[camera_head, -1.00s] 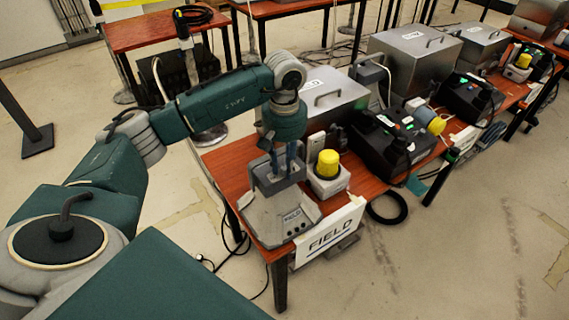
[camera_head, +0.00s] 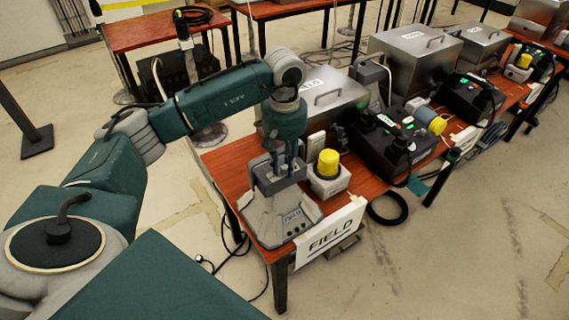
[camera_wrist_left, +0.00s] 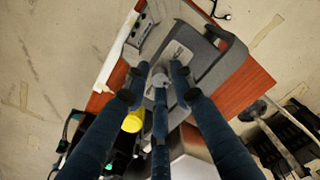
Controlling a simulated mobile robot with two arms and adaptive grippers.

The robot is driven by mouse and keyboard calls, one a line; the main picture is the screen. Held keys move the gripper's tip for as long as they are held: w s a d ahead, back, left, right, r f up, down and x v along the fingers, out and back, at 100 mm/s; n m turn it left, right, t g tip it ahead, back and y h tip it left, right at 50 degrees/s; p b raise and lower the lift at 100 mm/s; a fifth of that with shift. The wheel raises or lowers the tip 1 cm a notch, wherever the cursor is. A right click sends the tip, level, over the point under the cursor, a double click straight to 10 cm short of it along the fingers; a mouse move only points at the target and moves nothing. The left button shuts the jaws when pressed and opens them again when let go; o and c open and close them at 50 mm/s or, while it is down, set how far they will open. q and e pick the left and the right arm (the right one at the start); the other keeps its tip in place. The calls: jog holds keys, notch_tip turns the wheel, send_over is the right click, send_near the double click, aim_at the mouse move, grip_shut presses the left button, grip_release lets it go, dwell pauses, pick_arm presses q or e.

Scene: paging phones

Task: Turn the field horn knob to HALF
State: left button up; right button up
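The field horn unit (camera_head: 265,222) is a grey device with a sloped, plated base at the near end of the red-brown table. A white FIELD sign (camera_head: 330,235) hangs at the table's front edge. My left gripper (camera_head: 283,168) points down at the unit's raised grey block. Gaps show between the fingertips and the knob; firm contact cannot be seen. The knob's setting and its HALF mark are not readable. My right gripper is out of view.
A yellow-domed box (camera_head: 327,170) stands close right of the gripper. A metal case (camera_head: 328,97) lies behind it, and a black unit (camera_head: 380,148) stands further right. Floor in front is clear.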

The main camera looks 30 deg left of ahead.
aim_at(285, 167)
pick_arm(q)
notch_tip(285, 167, up, 12)
dwell(0.6)
dwell(0.4)
